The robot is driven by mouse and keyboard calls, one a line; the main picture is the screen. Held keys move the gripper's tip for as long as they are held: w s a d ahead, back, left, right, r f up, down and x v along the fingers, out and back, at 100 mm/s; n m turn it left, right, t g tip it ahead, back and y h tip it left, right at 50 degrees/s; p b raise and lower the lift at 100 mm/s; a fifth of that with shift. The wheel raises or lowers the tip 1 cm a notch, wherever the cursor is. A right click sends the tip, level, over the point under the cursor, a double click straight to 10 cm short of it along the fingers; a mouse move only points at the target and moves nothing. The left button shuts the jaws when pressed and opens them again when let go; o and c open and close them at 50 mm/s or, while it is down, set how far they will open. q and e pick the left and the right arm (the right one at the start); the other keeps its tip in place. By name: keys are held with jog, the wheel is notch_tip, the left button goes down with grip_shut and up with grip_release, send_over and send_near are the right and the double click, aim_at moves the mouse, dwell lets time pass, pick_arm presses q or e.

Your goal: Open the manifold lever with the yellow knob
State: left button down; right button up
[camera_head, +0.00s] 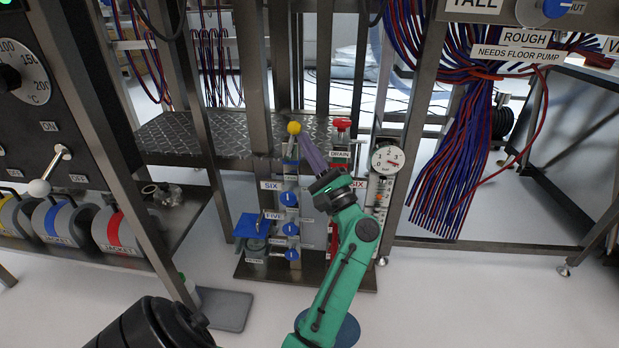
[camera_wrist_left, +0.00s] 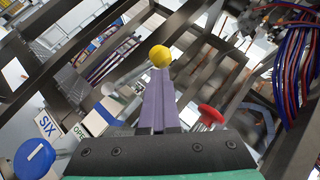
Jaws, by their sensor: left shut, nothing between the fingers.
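The yellow knob (camera_head: 294,128) is at the top of the manifold (camera_head: 287,178), above labels reading SIX and FIVE. In the left wrist view, the yellow knob (camera_wrist_left: 160,56) sits at the end of a pale rod that slants down to the left. My left gripper (camera_head: 303,140) has purple fingers and is shut and empty. Its fingertips (camera_wrist_left: 158,78) are right at the knob in both views; whether they touch it I cannot tell. My right gripper is not in view.
A red DRAIN handle (camera_head: 342,124) stands just right of my fingers, and a pressure gauge (camera_head: 387,158) is beyond it. Blue round handles (camera_head: 289,198) run down the manifold. Metal frame posts (camera_head: 252,60) surround it, and red and blue cables (camera_head: 462,150) hang at the right.

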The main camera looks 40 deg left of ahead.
pick_arm(q)
jog(key=shift+s+a+r, duration=0.35)
jog(key=shift+a+r, duration=0.1)
jog(key=shift+r, duration=0.1)
dwell(0.5)
jog(key=p+v, duration=0.1)
jog(key=v, duration=1.3)
jog(key=shift+d+f, duration=0.15)
jog(key=shift+f, duration=0.1)
